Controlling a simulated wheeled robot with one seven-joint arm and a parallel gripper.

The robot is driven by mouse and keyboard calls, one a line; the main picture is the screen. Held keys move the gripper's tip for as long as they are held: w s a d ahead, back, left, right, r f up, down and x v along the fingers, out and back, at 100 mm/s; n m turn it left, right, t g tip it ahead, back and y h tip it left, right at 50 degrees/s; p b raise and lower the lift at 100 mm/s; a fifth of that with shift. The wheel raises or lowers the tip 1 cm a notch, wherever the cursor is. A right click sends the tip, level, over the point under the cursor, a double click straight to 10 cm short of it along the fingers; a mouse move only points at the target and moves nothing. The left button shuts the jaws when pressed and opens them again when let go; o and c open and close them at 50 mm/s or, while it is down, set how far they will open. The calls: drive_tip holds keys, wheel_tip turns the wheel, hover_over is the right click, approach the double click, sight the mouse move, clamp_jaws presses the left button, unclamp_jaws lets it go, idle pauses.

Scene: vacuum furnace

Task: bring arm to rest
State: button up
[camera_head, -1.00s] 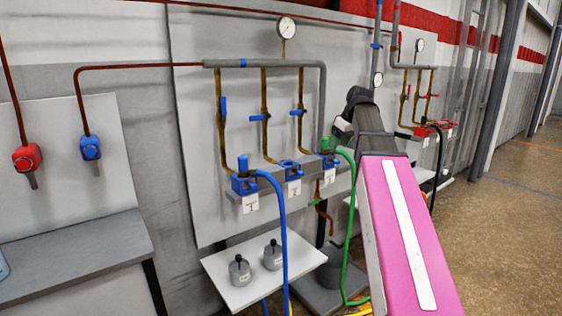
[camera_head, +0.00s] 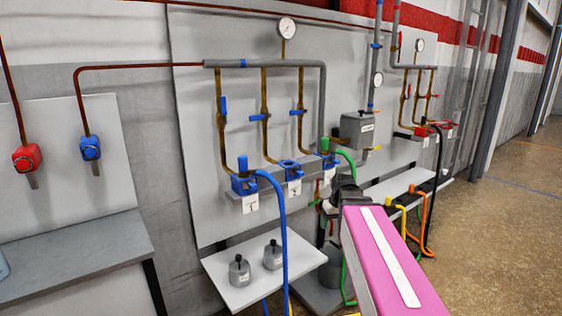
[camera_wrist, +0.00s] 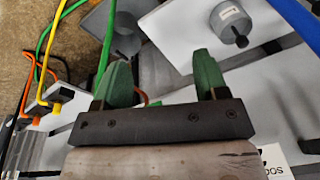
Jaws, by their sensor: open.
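My arm's pink link reaches up from the bottom right of the head view, with its dark wrist in front of the hose panel. The fingers of my gripper cannot be made out there. In the wrist view my gripper (camera_wrist: 162,80) shows two green fingers standing well apart with nothing between them. Beyond the fingers are a white shelf (camera_wrist: 180,30) and a grey weight-like piece (camera_wrist: 231,22) with a dark knob.
A rail with blue valve fittings (camera_head: 290,172) stands left of my wrist. A blue hose (camera_head: 281,230) and a green hose (camera_head: 345,157) hang close by. A grey box (camera_head: 357,130) is behind the wrist. Open floor (camera_head: 510,230) lies to the right.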

drive_tip(key=s+f+m+g+h, duration=0.1)
drive_tip(key=s+f+m, duration=0.2)
drive_tip(key=s+f, duration=0.8)
wheel_tip(320, 180, down, 5)
drive_tip(key=shift+s+a+r, duration=0.15)
drive_tip(key=shift+s+a, duration=0.05)
drive_tip(key=shift+a, duration=0.15)
